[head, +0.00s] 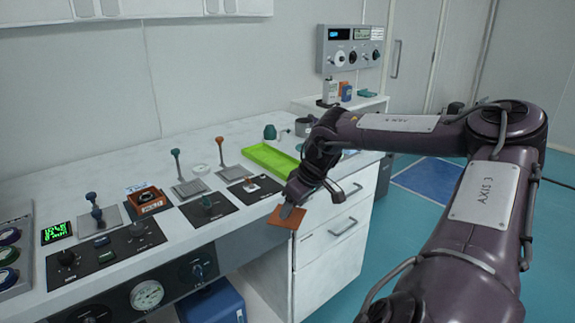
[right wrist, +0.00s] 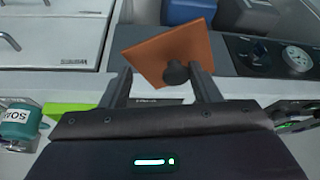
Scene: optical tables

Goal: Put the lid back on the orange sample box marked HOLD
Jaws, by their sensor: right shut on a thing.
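The lid (head: 287,217) is a flat orange-brown square plate. My right gripper (head: 292,207) holds it by its dark round knob (right wrist: 176,73), at the front edge of the bench, in front of the white drawers. In the right wrist view the lid (right wrist: 160,50) sits turned and tilted between the fingers. A small orange-brown box (head: 148,203) with a pale label stands on the bench to the left, its dark inside showing; I cannot read the label for certain. My left gripper is out of view.
Lever stands (head: 187,186), black knob panels (head: 209,207) and a bright green tray (head: 270,159) crowd the bench. A teal SOAP container (right wrist: 18,122) shows in the wrist view. Little bench is clear between them.

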